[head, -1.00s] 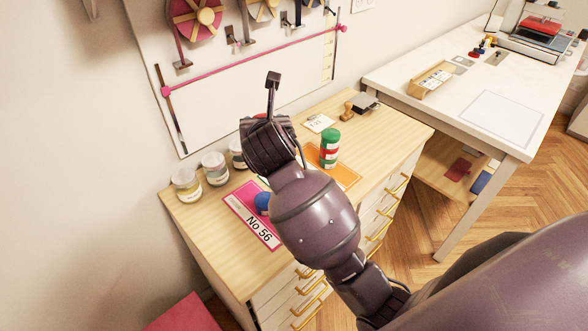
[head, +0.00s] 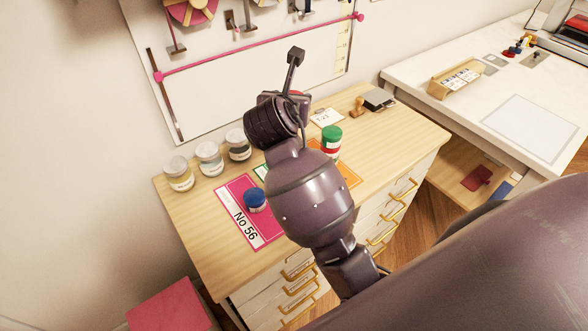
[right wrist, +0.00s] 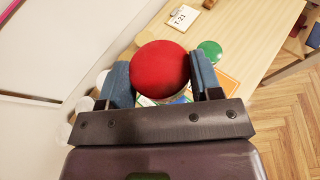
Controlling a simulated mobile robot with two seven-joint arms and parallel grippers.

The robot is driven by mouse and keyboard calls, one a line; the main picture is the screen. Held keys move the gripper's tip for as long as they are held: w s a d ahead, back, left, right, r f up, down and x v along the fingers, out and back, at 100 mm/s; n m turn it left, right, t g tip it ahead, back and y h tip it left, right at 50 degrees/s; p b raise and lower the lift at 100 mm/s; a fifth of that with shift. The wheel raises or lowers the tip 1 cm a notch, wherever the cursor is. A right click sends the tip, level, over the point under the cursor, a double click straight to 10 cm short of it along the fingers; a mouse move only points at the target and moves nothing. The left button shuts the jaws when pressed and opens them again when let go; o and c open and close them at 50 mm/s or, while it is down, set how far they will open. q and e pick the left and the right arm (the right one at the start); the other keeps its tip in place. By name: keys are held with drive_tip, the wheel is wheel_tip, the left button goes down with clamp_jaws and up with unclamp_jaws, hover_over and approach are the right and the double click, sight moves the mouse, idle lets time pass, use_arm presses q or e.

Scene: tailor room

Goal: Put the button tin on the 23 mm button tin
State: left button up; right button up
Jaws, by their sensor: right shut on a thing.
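My right gripper (right wrist: 162,82) is shut on a round tin with a red lid (right wrist: 160,69), its fingers on either side of it. In the head view my arm hides most of this tin; only a bit of red shows by the wrist. A blue-lidded tin (head: 255,198) stands on the pink No 56 card (head: 238,222). A green-topped tin (head: 331,133) with red and white below stands on the orange card (head: 350,175); its green lid (right wrist: 210,50) also shows in the right wrist view. I cannot read which tin is the 23 mm one. My left gripper is out of view.
Several glass jars (head: 209,157) stand along the wall at the back left of the wooden cabinet top (head: 195,225). A stamp (head: 358,107), ink pad (head: 379,99) and tag card (head: 327,117) lie at the back right. A white table (head: 450,115) adjoins on the right.

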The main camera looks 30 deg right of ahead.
drive_tip(key=shift+d, duration=0.15)
drive_tip(key=shift+s+d+f, duration=0.1)
drive_tip(key=shift+f, duration=0.15)
wheel_tip(320, 180, down, 14)
drive_tip(key=shift+f+b, duration=0.25)
drive_tip(key=shift+b, duration=0.85)
drive_tip(key=shift+f, duration=0.65)
wheel_tip(320, 180, down, 4)
drive_tip(key=shift+r+b, duration=0.1)
drive_tip(key=shift+b, duration=0.4)
drive_tip(key=o, duration=1)
drive_tip(key=shift+c, duration=0.2)
